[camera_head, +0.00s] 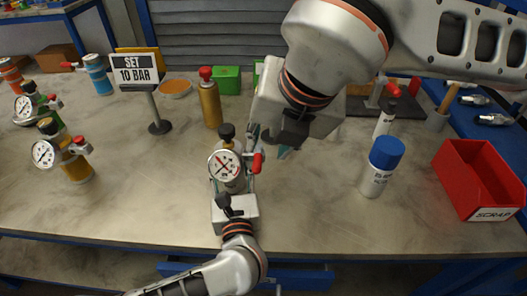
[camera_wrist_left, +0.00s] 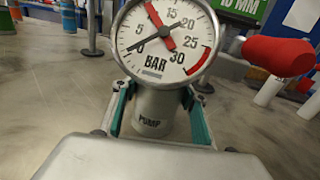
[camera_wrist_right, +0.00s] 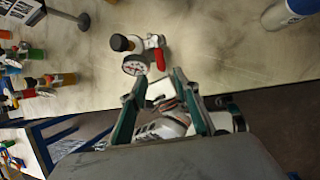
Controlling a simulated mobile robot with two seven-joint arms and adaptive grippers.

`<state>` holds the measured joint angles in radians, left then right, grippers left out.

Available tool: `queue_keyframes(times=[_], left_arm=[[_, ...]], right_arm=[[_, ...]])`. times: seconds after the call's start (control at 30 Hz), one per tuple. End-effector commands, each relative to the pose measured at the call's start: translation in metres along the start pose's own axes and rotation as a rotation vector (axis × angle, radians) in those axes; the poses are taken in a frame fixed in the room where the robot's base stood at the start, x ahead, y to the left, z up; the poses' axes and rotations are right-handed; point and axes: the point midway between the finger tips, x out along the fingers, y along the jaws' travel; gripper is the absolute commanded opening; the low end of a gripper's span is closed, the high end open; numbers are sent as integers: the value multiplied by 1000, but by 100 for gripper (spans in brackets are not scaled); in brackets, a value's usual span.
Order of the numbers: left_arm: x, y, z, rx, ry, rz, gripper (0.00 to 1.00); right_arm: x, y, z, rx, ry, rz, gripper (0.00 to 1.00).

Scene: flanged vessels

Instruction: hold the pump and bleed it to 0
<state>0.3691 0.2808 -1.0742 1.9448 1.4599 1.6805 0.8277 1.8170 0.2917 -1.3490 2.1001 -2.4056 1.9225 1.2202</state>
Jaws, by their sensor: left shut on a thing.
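The pump (camera_head: 228,181) is a silver upright vessel with a white dial gauge (camera_head: 224,166), a black top knob (camera_head: 227,132) and a red lever (camera_head: 257,162) on its right. My left gripper (camera_head: 234,188) is shut on the pump's body from the front, as the left wrist view (camera_wrist_left: 157,100) shows. In that view the gauge (camera_wrist_left: 165,38) has a black needle pointing lower left near the low end and a red pointer towards the upper left. My right gripper (camera_head: 268,145) hangs just behind the red lever. In the right wrist view its fingers (camera_wrist_right: 153,88) are apart and empty.
A "SET 10 BAR" sign (camera_head: 140,68) stands at the back left. Other gauged vessels (camera_head: 72,158) stand at the left. A blue-capped can (camera_head: 382,165) and a red scrap bin (camera_head: 478,178) are at the right. A gold bottle (camera_head: 210,103) stands behind the pump.

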Motion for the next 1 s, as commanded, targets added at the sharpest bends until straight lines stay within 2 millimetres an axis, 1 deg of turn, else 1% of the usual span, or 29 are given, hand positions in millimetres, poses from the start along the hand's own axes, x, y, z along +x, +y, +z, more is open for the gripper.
queue_keyframes(times=[0.03,0.1,0.27,1.0], left_arm=[[0,0,1,0,-2,0,8],[0,0,1,0,-2,0,8],[0,0,1,0,-2,0,8],[0,0,1,0,-2,0,8]], right_arm=[[-8,0,1,0,-3,0,31],[-16,0,1,0,-1,0,31],[-26,0,0,0,0,-1,31],[-27,0,0,1,1,-1,31]])
